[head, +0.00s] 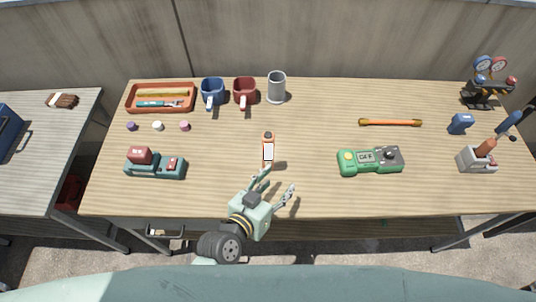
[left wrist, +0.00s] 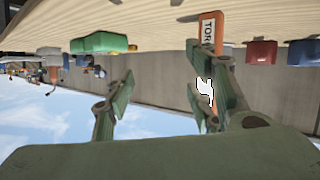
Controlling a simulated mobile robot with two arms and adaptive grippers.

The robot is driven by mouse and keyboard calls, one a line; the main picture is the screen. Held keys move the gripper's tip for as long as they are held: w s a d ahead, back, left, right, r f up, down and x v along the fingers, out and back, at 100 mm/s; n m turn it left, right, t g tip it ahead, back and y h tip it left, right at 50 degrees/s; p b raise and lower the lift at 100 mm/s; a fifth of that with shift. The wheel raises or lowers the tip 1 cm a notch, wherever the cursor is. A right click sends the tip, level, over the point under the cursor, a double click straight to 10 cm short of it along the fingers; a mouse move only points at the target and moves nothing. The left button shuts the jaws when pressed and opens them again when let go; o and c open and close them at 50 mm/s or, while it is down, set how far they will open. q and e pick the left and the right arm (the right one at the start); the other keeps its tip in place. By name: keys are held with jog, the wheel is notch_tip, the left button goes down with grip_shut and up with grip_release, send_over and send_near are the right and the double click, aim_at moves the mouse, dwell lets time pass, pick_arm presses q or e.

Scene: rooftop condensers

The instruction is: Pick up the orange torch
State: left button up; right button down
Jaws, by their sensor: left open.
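The orange torch (head: 268,150) lies on the wooden table near its front middle, with a white label on its top. My left gripper (head: 277,181) is open and empty at the table's front edge, just below the torch in the head view. My right gripper is not in view.
A green meter (head: 370,161) is to the right and a teal device with a red block (head: 155,164) to the left. The table around the torch is clear.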

aim_at(268, 148)
pick_arm(q)
jog(key=w+r+n+t+y, duration=0.1)
jog(key=n+t+y, duration=0.1)
jog(key=y, duration=0.1)
jog(key=w+r+n+t+y, duration=0.1)
jog(key=n+t+y, duration=0.1)
jog(key=w+a+r+n+t+y, duration=0.1)
jog(key=w+t+y, duration=0.1)
jog(key=y, duration=0.1)
jog(key=shift+n+t+y, duration=0.3)
jog(key=shift+n+t, duration=0.1)
jog(key=w, duration=0.2)
jog(key=w+b, duration=0.1)
jog(key=w, duration=0.2)
jog(key=w+a+b, duration=0.1)
jog(key=w, duration=0.1)
jog(key=shift+w+r, duration=0.2)
jog(key=shift+r, duration=0.05)
jog(key=shift+c, duration=0.6)
grip_shut()
jog(key=shift+r, duration=0.1)
